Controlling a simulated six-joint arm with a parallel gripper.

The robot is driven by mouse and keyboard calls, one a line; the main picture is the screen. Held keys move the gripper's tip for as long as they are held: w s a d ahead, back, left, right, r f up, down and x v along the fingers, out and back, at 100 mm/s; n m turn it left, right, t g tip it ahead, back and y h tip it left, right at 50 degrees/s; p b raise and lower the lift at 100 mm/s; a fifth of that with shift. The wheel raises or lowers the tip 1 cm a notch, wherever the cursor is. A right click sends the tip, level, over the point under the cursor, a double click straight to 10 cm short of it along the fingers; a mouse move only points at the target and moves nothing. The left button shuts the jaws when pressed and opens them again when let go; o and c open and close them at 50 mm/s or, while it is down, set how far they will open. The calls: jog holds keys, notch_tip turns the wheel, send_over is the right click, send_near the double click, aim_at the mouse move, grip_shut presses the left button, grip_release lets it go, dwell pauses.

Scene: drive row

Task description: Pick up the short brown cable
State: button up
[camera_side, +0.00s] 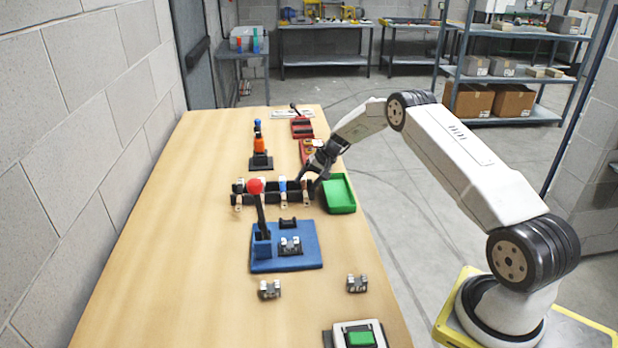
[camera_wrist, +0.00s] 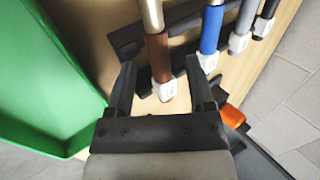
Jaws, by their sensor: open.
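The brown cable (camera_wrist: 158,58) is in the wrist view, with a tan upper part and a white labelled connector (camera_wrist: 165,91) at its lower end. It rests in a black cable rack (camera_side: 264,196) on the table. My gripper (camera_wrist: 160,74) is open, with one finger on each side of the brown cable's lower part. I cannot tell whether either finger touches it. In the side view my gripper (camera_side: 309,172) is at the right end of the rack, where it partly hides the cable there.
A blue cable (camera_wrist: 210,32), a grey cable (camera_wrist: 243,25) and a black one (camera_wrist: 264,22) stand beside the brown one. A green tray (camera_side: 350,207) is close to my gripper. A blue base with a red-knobbed lever (camera_side: 256,187) stands in front of the rack.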

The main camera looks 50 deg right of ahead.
dwell(0.4)
grip_shut()
jog(key=shift+r, duration=0.15)
jog(key=shift+s+r, duration=0.1)
jog(key=shift+r, duration=1.6)
jog(key=s+a+r, duration=0.2)
jog(key=s+r, duration=0.2)
jog(key=s, duration=0.2)
jog(key=s+a+r, duration=0.2)
jog(key=s+r, duration=0.3)
jog(key=s, duration=0.2)
jog(key=shift+a+r, duration=0.2)
jog(key=shift+a, duration=0.1)
